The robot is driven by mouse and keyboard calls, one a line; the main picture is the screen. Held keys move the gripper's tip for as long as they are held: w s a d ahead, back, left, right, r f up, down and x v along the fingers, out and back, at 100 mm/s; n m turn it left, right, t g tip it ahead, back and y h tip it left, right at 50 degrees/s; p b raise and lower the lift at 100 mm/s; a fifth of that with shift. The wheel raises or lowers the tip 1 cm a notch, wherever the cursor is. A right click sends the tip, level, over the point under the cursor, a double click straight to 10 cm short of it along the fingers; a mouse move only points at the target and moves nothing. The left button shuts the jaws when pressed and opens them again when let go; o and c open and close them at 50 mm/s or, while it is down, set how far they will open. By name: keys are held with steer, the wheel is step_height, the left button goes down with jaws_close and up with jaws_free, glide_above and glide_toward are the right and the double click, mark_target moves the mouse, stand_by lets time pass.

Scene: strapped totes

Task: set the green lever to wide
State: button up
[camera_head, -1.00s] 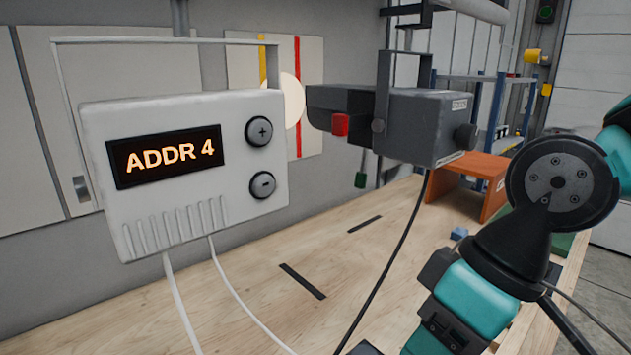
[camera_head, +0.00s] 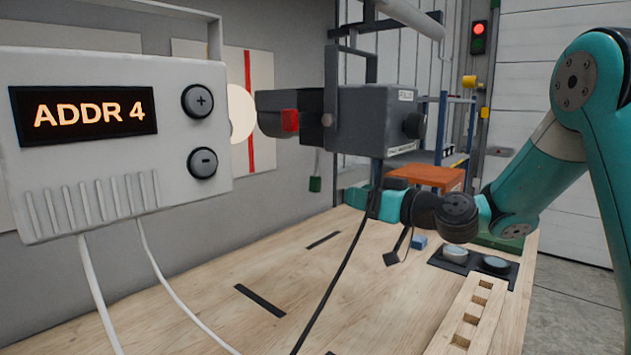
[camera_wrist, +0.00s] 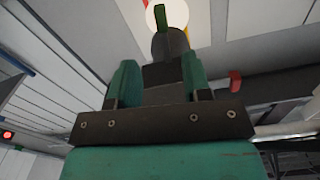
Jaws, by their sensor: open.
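The green lever (camera_head: 315,184) hangs below the front of a dark grey lamp (camera_head: 365,118) in the head view. In the wrist view the green lever (camera_wrist: 162,17) stands at the top of the picture, beyond my fingers. My gripper (camera_head: 355,196) is to the right of the lever and slightly lower in the head view, partly behind a black cable. Its two teal fingers are apart and empty in the wrist view (camera_wrist: 160,80), with the lever not between them. A pale disc of light (camera_head: 240,113) lies on the wall panel.
A red lever (camera_head: 289,120) is on the lamp's side. A white control box (camera_head: 120,190) reading ADDR 4 hangs at left. A black cable (camera_head: 345,275) crosses the bench. A slotted wooden block (camera_head: 470,318) and two round buttons (camera_head: 474,262) are at right.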

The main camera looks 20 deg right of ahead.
mark_target(319, 185)
steer(key=p+x, duration=0.4)
steer(key=x, duration=0.7)
steer(key=shift+w+a+r+p, duration=0.1)
steer(key=shift+w+a+p, duration=0.15)
steer(key=shift+p, duration=0.1)
steer(key=shift+w+a, duration=0.2)
steer(key=shift+w, duration=0.1)
steer(key=shift+c, duration=0.3)
jaws_close()
